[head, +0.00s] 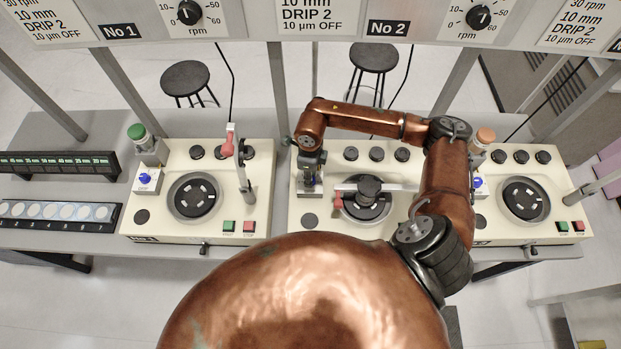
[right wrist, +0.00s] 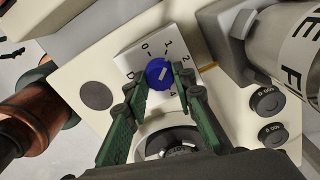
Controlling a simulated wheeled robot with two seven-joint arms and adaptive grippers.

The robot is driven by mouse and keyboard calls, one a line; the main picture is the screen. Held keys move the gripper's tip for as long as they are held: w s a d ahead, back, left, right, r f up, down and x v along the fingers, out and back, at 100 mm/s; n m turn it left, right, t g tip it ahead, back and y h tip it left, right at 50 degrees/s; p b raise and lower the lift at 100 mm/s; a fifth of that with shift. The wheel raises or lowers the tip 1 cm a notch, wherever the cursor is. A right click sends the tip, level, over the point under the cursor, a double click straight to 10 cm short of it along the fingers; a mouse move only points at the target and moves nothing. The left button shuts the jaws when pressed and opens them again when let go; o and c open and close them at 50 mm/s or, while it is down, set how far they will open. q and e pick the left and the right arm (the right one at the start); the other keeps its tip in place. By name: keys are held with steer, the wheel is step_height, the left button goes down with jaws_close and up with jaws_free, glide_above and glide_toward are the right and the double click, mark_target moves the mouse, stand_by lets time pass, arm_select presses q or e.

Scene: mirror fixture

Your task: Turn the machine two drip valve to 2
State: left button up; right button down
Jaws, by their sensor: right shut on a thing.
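The machine two drip valve is a blue knob (right wrist: 159,74) on a white dial plate (right wrist: 137,59) marked with numbers including 0, 1, 2 and 4. Its short white mark slants toward the upper right, roughly toward the 2 side; its exact reading is unclear. My right gripper (right wrist: 158,82) has its green fingers on either side of the knob, shut on it. In the head view my right gripper (head: 310,182) is over the left side of machine two (head: 330,228) and hides the knob. My left gripper is not in view.
Machine one (head: 260,175) stands to the left and machine three (head: 555,205) to the right, each with a blue knob. Machine two's swing arm with a red tip (head: 337,201) lies over its plate, close to my gripper. A sign (head: 318,15) above reads DRIP 2.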

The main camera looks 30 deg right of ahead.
steer(key=m+b, duration=0.2)
steer(key=m, duration=0.2)
steer(key=shift+s+f, duration=0.1)
steer(key=shift+m+b, duration=0.6)
steer(key=shift+m, duration=1)
steer(key=c, duration=1.6)
jaws_free()
steer(key=shift+r, duration=0.35)
step_height(320, 180, up, 12)
steer(key=shift+f, duration=0.2)
